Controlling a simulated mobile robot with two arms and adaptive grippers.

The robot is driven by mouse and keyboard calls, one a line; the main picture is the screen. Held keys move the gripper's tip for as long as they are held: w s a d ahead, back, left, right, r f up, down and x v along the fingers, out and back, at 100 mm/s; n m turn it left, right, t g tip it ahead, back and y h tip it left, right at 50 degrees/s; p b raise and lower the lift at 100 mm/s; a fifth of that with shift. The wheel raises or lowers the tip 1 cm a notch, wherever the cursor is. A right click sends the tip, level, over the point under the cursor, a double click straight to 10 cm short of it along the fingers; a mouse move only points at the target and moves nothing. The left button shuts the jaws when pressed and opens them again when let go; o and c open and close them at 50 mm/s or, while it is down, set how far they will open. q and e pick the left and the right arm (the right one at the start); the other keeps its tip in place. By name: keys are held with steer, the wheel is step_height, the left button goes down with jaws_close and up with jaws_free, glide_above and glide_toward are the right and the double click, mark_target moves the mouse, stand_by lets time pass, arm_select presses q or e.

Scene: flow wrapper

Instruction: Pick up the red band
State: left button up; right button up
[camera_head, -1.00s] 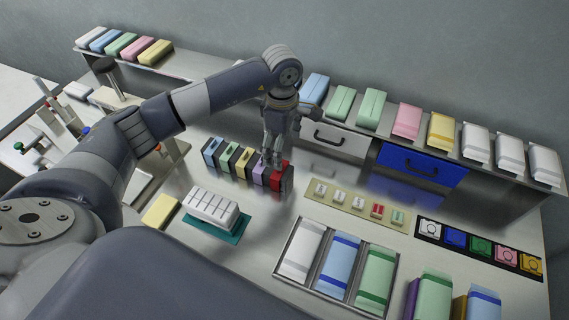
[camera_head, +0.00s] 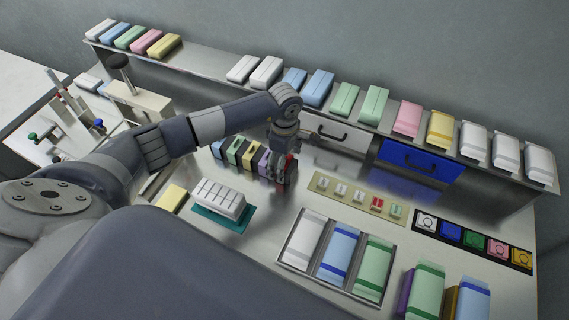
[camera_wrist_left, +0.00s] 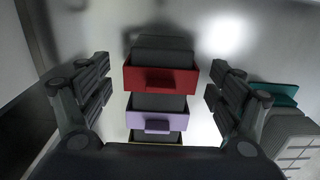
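The red band (camera_wrist_left: 160,79) wraps around a dark block at the end of a row of bands in the left wrist view, with a small tab on its near face. In the head view, the red band (camera_head: 290,163) is mostly hidden behind my left gripper (camera_head: 277,176). My left gripper also shows in the left wrist view (camera_wrist_left: 158,95); its fingers are spread on either side of the red band, with visible gaps. It is open and empty. The lavender band (camera_wrist_left: 157,117) sits beside the red one. My right gripper is not in view.
Blue (camera_head: 217,147), green (camera_head: 232,151) and yellow (camera_head: 247,156) bands continue the row leftward. A white block on a teal mat (camera_head: 236,225) stands in front. A beige strip (camera_head: 340,198) with small pieces lies to the right. A shelf (camera_head: 215,79) with packages runs behind.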

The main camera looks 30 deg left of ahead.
arm_select(q)
steer(key=c, duration=0.6)
steer(key=shift+r, duration=0.1)
